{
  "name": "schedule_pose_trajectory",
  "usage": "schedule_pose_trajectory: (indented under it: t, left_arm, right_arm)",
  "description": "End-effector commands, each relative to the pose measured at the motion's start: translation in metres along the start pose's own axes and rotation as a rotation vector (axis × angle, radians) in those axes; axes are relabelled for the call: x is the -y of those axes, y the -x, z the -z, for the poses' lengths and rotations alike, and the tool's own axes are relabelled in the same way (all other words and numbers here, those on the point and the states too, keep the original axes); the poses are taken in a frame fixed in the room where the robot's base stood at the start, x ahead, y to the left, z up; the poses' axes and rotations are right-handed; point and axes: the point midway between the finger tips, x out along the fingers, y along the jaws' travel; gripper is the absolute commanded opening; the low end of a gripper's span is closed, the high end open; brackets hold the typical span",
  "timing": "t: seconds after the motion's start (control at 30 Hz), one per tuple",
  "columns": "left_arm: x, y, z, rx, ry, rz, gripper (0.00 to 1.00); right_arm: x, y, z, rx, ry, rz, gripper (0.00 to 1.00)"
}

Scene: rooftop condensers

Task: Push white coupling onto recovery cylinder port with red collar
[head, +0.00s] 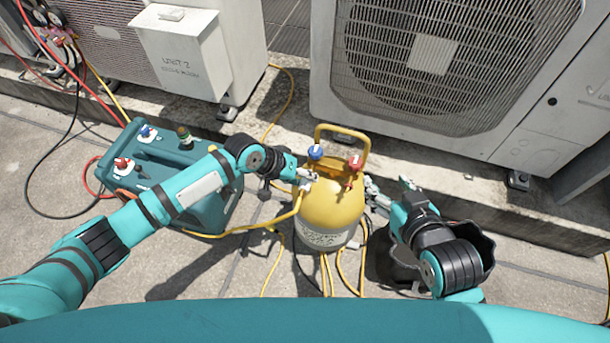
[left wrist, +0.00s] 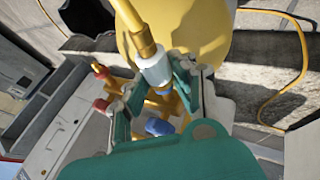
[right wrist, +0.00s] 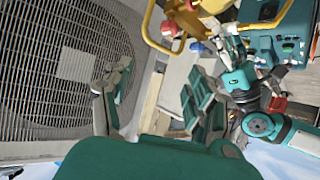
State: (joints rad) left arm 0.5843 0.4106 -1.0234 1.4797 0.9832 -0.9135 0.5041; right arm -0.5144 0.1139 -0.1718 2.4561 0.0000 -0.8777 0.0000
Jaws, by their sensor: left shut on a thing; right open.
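The yellow recovery cylinder (head: 330,212) stands upright, with a blue-handled valve (head: 316,152) and a red-handled valve (head: 355,163) on top. My left gripper (head: 308,178) is shut on the white coupling (left wrist: 153,68), which has a yellow hose on its outer end. In the left wrist view a blue part shows at the coupling's inner end, and the blue handle (left wrist: 158,127) lies beyond. Red parts (left wrist: 100,105) are off to the left. Whether the coupling touches a port is hidden. My right gripper (right wrist: 152,85) is open and empty, right of the cylinder.
A teal recovery machine (head: 205,205) stands left of the cylinder. Condenser units (head: 440,60) and a concrete ledge (head: 490,200) are behind. Yellow hoses (head: 270,245) and dark hoses lie on the floor. The cylinder's yellow handle (head: 343,128) rises behind the valves.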

Motion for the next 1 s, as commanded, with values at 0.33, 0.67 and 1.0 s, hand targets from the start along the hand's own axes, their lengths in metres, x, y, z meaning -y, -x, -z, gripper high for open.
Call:
schedule_pose_trajectory:
  t: [0.33, 0.67, 1.0]
  left_arm:
    - [0.001, 0.001, -0.003, 0.003, 0.001, 0.002, 0.0]
    - [0.001, 0.001, -0.003, 0.003, 0.001, 0.002, 0.0]
    - [0.001, 0.001, -0.004, 0.001, 0.001, 0.001, 0.0]
  right_arm:
    - [-0.001, 0.001, -0.004, 0.025, 0.0, -0.003, 0.58]
    - [-0.002, 0.003, -0.009, 0.051, -0.001, -0.006, 0.58]
    - [-0.003, 0.004, -0.014, 0.077, -0.001, -0.006, 0.58]
